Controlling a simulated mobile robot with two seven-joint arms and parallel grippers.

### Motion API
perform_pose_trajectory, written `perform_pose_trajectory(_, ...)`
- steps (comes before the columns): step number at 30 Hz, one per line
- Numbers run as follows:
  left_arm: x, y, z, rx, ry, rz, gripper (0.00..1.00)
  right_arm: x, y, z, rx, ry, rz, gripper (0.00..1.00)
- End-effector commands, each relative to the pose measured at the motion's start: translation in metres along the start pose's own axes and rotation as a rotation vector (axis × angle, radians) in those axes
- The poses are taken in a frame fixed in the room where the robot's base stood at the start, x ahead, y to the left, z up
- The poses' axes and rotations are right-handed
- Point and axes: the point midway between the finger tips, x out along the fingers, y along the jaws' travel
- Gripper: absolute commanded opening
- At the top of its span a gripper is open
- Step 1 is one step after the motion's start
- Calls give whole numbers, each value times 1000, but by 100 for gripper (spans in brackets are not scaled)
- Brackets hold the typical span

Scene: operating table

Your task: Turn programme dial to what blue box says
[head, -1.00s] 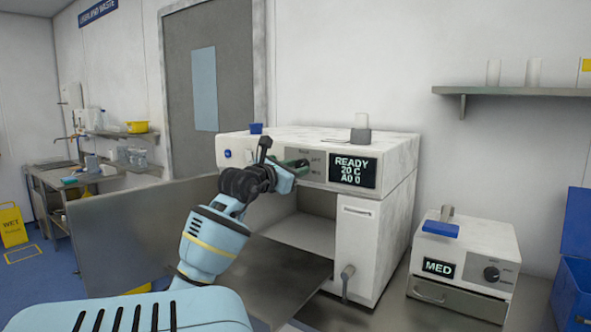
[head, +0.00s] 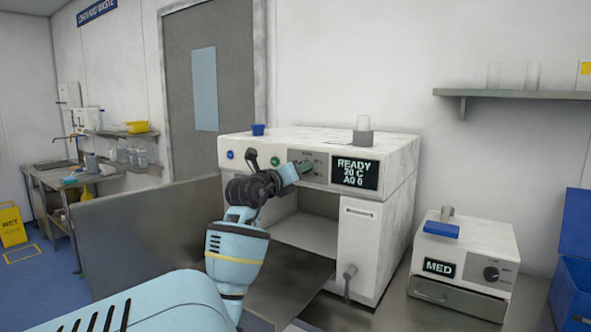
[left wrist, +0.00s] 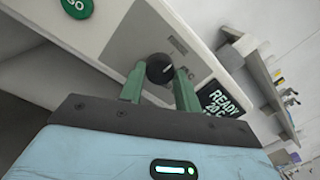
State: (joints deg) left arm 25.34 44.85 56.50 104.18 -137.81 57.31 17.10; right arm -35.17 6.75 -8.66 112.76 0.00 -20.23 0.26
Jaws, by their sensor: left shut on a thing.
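The large white machine (head: 384,192) has a display (head: 354,172) that reads "READY 20 C A0 0". My left gripper (head: 302,166) is at the grey panel just left of that display. In the left wrist view its green fingers (left wrist: 160,80) are closed on a round black dial (left wrist: 160,68) with a pale pointer mark. The gripper hides the dial in the head view. My right gripper is not in view.
A green GO button (left wrist: 77,7) is near the dial. A smaller white device (head: 465,255) reads "MED", has its own dial (head: 491,273) and carries a blue piece (head: 441,229). A blue bin (head: 571,265) is at far right. The machine's lower front is open.

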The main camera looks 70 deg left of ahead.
Motion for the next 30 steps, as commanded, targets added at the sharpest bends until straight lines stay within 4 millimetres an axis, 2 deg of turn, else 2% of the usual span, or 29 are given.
perform_pose_trajectory(9, 0, 0, -1, -90, -2, 3, 10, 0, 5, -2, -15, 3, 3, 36)
perform_pose_trajectory(23, 0, 0, -2, -101, -1, 3, 10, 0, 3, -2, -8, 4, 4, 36)
perform_pose_trajectory(24, 0, 0, -2, -101, -1, 3, 38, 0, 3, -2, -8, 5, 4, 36)
perform_pose_trajectory(28, 0, 0, -2, -100, -2, 4, 54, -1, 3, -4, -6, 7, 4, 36)
perform_pose_trajectory(30, 0, 0, -2, -99, -3, 4, 54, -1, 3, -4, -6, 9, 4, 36)
